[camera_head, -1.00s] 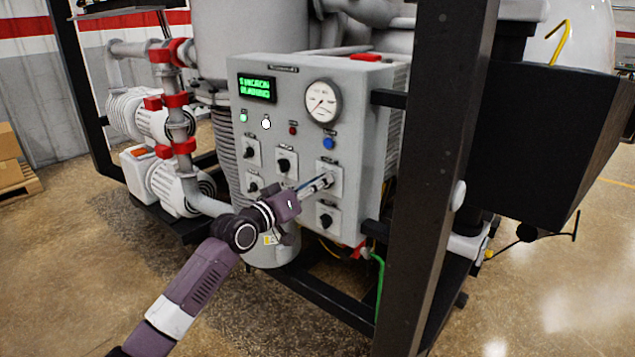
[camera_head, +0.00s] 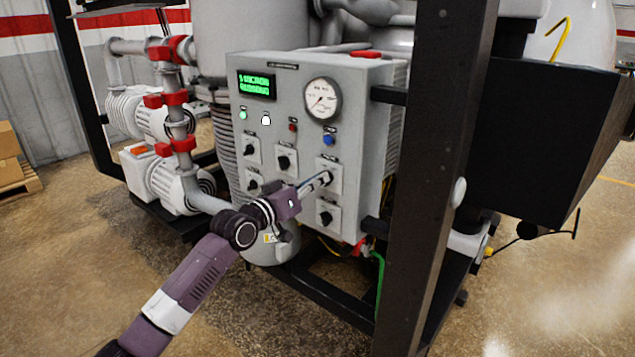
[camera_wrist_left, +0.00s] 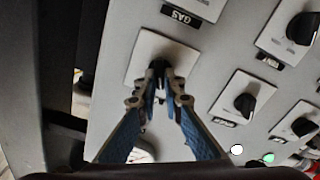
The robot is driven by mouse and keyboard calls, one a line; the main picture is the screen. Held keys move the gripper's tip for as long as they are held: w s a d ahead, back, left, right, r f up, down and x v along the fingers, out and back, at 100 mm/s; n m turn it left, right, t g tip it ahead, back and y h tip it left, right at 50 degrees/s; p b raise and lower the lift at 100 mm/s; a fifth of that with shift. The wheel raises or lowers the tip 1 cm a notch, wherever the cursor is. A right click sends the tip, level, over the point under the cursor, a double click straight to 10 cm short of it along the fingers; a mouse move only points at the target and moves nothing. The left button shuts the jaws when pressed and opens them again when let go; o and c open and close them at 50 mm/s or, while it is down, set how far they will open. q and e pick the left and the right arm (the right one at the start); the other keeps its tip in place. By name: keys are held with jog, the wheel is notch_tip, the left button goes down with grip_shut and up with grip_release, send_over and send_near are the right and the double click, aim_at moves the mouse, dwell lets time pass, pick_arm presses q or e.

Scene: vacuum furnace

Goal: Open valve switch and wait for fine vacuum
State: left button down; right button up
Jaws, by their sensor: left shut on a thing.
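The valve switch is a black rotary knob (camera_wrist_left: 157,68) on a square white plate (camera_head: 335,171) at the lower right of the grey control panel. My left gripper (camera_head: 325,180) reaches it from the lower left. In the left wrist view, the blue-lined fingers (camera_wrist_left: 158,88) are closed around the knob, hiding much of it. A green text display (camera_head: 257,86) is lit at the panel's upper left; its words are too blurred to read surely. My right gripper is out of view.
Several other black rotary switches surround the held one, including one below (camera_head: 327,217) and one to the upper left (camera_head: 285,160). A thick black frame post (camera_head: 432,180) stands right of the panel. Pumps with red-clamped pipes (camera_head: 178,120) are at left.

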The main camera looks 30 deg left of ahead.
pick_arm(q)
jog(key=m, duration=1)
jog(key=shift+d+m, duration=0.25)
jog(key=shift+m, duration=0.15)
dwell(0.4)
jog(key=c, duration=2.1)
grip_release()
jog(key=shift+s, duration=0.1)
jog(key=shift+s+a, duration=0.15)
jog(key=shift+s, duration=1.8)
jog(key=shift+s+a, duration=0.15)
jog(key=shift+s, duration=1.85)
jog(key=shift+s+a, duration=0.15)
jog(key=shift+s, duration=1.8)
